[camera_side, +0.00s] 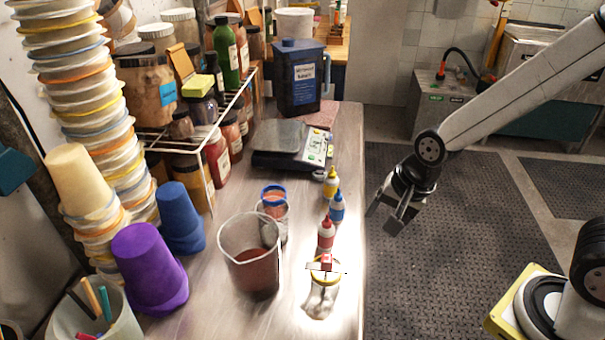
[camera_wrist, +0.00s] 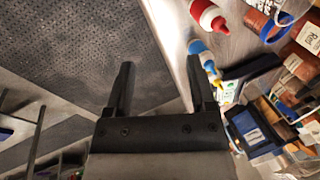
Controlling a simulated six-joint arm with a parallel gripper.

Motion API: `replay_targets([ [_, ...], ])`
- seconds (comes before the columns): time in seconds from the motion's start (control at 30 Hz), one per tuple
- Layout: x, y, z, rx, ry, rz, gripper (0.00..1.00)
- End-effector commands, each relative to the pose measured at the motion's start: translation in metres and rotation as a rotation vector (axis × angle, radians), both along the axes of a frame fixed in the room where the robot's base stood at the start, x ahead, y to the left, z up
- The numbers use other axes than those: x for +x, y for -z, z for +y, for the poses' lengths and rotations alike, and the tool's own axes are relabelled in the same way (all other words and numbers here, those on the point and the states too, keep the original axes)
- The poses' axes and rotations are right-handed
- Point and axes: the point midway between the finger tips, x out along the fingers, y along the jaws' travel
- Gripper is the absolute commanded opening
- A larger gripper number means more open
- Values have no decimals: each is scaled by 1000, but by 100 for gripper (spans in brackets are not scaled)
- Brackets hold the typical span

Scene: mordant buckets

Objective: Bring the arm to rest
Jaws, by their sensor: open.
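My gripper (camera_side: 386,217) is at the right of the bench in the side view, beyond its right edge and over the dark floor mat. It points down and to the left. In the wrist view its two fingers (camera_wrist: 159,62) stand well apart, with nothing between them. It touches no object that I can see.
The bench (camera_side: 225,325) holds a bucket with reddish contents (camera_side: 249,262), a smaller blue-rimmed cup (camera_side: 273,197), red (camera_side: 326,236), blue (camera_side: 337,208) and yellow (camera_side: 331,184) bottles, and a scale (camera_side: 280,142). The floor mat (camera_side: 460,250) beside it is clear.

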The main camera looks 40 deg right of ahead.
Motion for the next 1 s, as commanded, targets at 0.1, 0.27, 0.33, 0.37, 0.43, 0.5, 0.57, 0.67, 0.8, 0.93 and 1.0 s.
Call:
replay_targets([
  [0.1,-2,2,-12,-62,-152,-12,71],
  [0.27,-6,4,-26,-143,-364,-21,71],
  [0.33,-8,5,-33,-178,-456,-23,71],
  [0.37,-8,6,-36,-192,-495,-24,71],
  [0.43,-10,7,-42,-225,-588,-25,71],
  [0.5,-12,7,-48,-258,-678,-26,71],
  [0.57,-14,8,-52,-282,-749,-25,71],
  [0.67,-16,9,-58,-313,-847,-24,71],
  [0.8,-18,10,-63,-341,-934,-22,71],
  [0.93,-18,10,-65,-349,-963,-21,71],
  [1.0,-19,10,-65,-350,-966,-21,71],
])
